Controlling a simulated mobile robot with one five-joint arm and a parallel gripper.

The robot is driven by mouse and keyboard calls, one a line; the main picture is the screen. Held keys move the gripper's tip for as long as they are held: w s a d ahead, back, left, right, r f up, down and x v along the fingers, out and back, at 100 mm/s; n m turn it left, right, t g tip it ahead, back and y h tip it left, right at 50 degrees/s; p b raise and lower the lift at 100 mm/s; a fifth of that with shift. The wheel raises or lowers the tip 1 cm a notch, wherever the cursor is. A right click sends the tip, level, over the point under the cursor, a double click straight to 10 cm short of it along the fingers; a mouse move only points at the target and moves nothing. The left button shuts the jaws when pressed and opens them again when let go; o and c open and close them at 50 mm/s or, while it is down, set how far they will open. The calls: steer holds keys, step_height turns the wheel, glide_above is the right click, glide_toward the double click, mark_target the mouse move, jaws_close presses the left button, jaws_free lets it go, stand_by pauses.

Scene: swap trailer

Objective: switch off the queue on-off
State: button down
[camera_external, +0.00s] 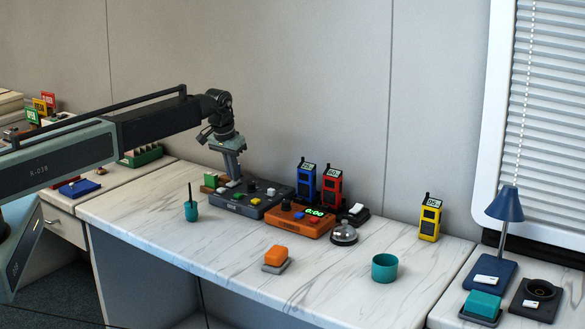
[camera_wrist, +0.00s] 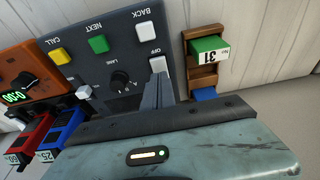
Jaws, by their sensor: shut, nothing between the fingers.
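The queue box (camera_external: 238,208) is a dark grey console on the marble counter, with several coloured buttons. In the wrist view its panel (camera_wrist: 118,25) carries a white switch (camera_wrist: 157,64) marked OFF at the edge beside the wooden stand. Whether the switch is on or off cannot be told. My gripper (camera_external: 233,181) is shut and empty, pointing down over the left end of the box. In the wrist view the closed fingers (camera_wrist: 158,90) end right by the white switch and partly cover it. Whether they touch it is unclear.
An orange timer box (camera_external: 300,222), blue (camera_external: 306,181) and red (camera_external: 331,187) handsets and a bell (camera_external: 344,234) are to the right. The front counter is mostly free.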

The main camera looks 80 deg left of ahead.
stand_by(0.3)
step_height(320, 180, up, 5)
steer(key=p, duration=0.4)
steer(key=shift+w+a+f+p, duration=0.15)
steer(key=shift+f+p, duration=0.05)
steer(key=shift+p, duration=0.1)
steer(key=s+d+p+v, duration=0.1)
steer(key=p+v, duration=0.7)
steer(key=v, duration=0.1)
steer(key=shift+s+d, duration=0.15)
steer(key=shift+d, duration=0.05)
steer(key=shift+f, duration=0.1)
